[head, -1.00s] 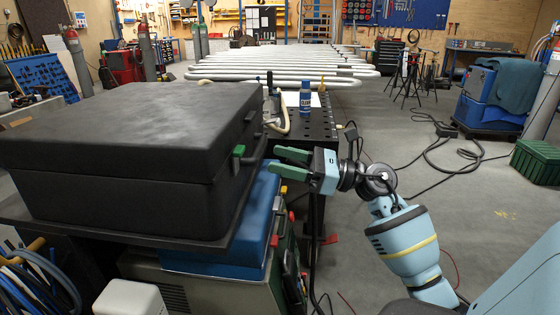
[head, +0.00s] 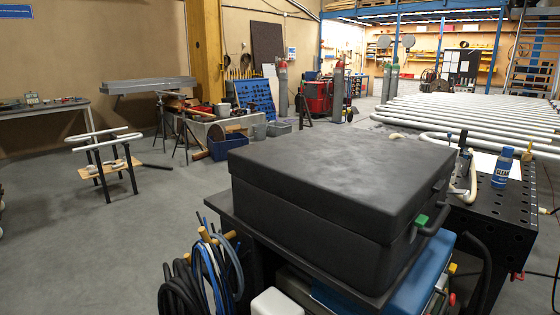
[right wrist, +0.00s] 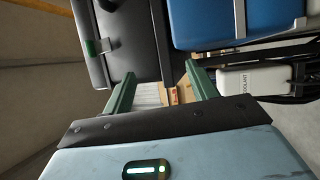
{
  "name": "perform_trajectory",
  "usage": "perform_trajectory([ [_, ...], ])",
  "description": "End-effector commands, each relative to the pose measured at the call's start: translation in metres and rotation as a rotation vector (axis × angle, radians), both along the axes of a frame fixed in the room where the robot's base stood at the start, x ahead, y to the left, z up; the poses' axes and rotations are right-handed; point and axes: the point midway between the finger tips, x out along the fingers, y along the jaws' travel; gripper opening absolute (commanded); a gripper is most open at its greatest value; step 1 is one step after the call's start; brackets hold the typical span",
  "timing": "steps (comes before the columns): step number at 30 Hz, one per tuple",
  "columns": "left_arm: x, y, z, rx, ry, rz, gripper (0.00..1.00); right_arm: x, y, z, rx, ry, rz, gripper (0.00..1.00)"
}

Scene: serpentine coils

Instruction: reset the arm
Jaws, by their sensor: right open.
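My right gripper (right wrist: 160,90) shows in the right wrist view with its two green fingers spread apart and nothing between them. Beyond the fingers are the black case (right wrist: 121,40), the blue case (right wrist: 245,20) and a white coolant box (right wrist: 250,79). My right arm does not show in the head view now. My left gripper is in no current view. In the head view, the closed black case (head: 325,175) sits on a dark cart top (head: 262,235), with a green latch by its handle.
A black perforated table (head: 500,205) with a blue bottle (head: 502,166) stands at the right, beside long white serpentine pipes (head: 480,115). Blue and black hoses (head: 205,270) hang at the cart's left. A small pipe stand (head: 105,160) is far left. Grey floor (head: 100,250) is open there.

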Motion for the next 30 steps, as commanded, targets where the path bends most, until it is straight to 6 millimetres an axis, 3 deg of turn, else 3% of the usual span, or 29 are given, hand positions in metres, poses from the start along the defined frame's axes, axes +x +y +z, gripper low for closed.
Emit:
perform_trajectory([
  [6, 0.012, 0.003, 0.024, 0.007, -0.037, -0.003, 0.00, -0.082, 0.035, -0.103, 0.589, 0.459, -0.140, 0.58],
  [9, 0.019, 0.004, 0.033, 0.009, -0.057, -0.004, 0.00, -0.128, 0.057, -0.143, 0.814, 0.652, -0.221, 0.58],
  [13, 0.028, 0.005, 0.045, 0.011, -0.086, -0.006, 0.00, -0.189, 0.089, -0.181, 1.054, 0.869, -0.329, 0.58],
  [18, 0.036, 0.006, 0.054, 0.014, -0.107, -0.008, 0.00, -0.246, 0.122, -0.207, 1.253, 1.058, -0.436, 0.58],
  [21, 0.037, 0.007, 0.055, 0.016, -0.110, -0.009, 0.00, -0.264, 0.133, -0.213, 1.307, 1.115, -0.469, 0.58],
  [30, 0.036, 0.008, 0.054, 0.017, -0.107, -0.010, 0.00, -0.271, 0.137, -0.216, 1.326, 1.137, -0.484, 0.58],
])
